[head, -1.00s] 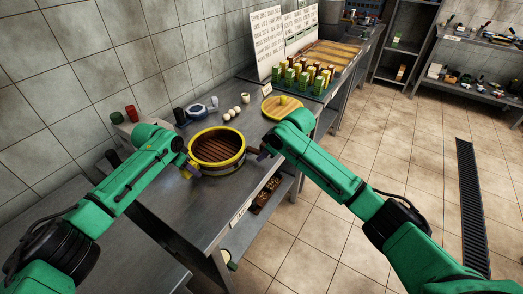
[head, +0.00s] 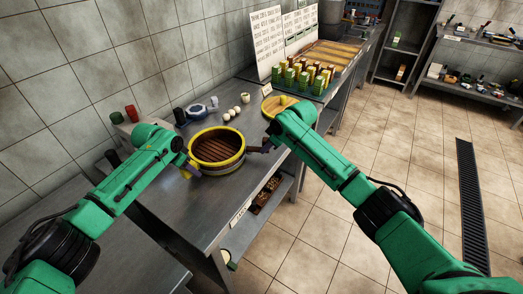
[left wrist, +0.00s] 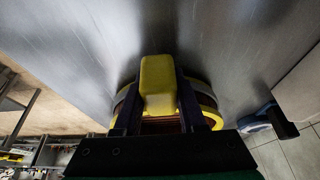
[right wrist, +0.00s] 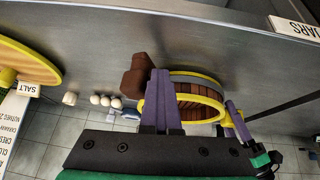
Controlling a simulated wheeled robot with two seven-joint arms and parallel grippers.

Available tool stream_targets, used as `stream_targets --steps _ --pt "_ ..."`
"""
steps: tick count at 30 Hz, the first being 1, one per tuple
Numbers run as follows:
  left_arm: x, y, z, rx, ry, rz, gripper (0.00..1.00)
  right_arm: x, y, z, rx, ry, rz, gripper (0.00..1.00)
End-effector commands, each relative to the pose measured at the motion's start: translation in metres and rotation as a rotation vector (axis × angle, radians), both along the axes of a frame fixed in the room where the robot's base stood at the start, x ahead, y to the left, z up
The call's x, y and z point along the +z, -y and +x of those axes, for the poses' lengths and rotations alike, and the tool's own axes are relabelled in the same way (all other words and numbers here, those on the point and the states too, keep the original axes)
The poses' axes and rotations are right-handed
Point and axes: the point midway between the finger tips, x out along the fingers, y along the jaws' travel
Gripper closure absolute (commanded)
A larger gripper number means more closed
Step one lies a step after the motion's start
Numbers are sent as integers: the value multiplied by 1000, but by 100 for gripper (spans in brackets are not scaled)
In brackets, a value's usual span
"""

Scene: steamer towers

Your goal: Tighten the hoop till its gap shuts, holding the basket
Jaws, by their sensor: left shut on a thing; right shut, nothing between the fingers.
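The round basket (head: 217,147) has brown slats inside, a yellow rim and a grey hoop (head: 222,172) around its side. It stands on the steel counter. My left gripper (head: 188,169) is shut on the basket's yellow grip (left wrist: 158,85), at the basket's left side. My right gripper (head: 264,147) is at the basket's right side, its purple fingers (right wrist: 161,85) shut with nothing between them. The hoop's gap cannot be made out.
Several pale round items (head: 232,113), a blue-and-white device (head: 197,111) and a dark cup (head: 179,116) stand behind the basket. A round wooden board (head: 275,104) lies farther along the counter, before green and yellow blocks (head: 303,75). The counter left-front of the basket is clear.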

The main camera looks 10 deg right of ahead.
Motion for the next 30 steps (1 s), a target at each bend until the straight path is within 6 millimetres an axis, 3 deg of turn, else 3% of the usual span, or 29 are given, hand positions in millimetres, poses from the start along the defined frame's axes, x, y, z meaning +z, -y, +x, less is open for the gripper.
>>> stream_targets --steps 8,30 --pt "-2 0 -1 -2 -4 2 100 2 -1 -2 0 1 -1 100" --pt "-2 0 -1 -1 -4 2 100 42 -2 -4 1 2 -1 100"
